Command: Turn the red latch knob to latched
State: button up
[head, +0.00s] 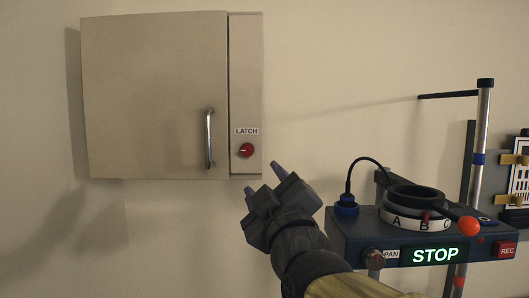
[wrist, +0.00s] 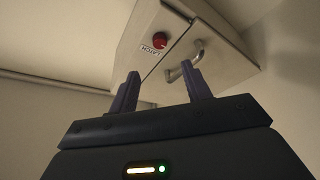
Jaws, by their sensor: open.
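The red latch knob (head: 246,150) sits on the narrow right-hand panel of a beige wall cabinet (head: 150,90), under a LATCH label (head: 246,131). A light mark shows on the knob's face; I cannot tell its exact turn. The knob also shows in the wrist view (wrist: 160,40), beyond my fingers and apart from them. The cabinet door looks shut, with a metal bar handle (head: 209,138) left of the knob. My gripper (head: 264,181) is open and empty, below and slightly right of the knob. Its two fingers (wrist: 160,90) point toward the cabinet in the wrist view.
A dark device stands at the right with a lit STOP sign (head: 436,255), a lettered A B C ring (head: 400,217), an orange-red ball lever (head: 468,226) and a PAN knob (head: 374,257). A metal post (head: 481,120) rises behind it. The wall between cabinet and device is bare.

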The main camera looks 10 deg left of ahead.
aim_at(248, 151)
jog(key=p+x, duration=0.6)
jog(key=x, duration=0.5)
jog(key=shift+w+a+r+p, duration=0.15)
jog(key=shift+r+p, duration=0.05)
jog(key=shift+p, duration=0.2)
jog(key=shift+w+a, duration=0.25)
jog(key=shift+w, duration=0.25)
jog(key=shift+s, duration=0.1)
jog(key=shift+d, duration=0.1)
jog(key=shift+f, duration=0.1)
jog(key=c, duration=1)
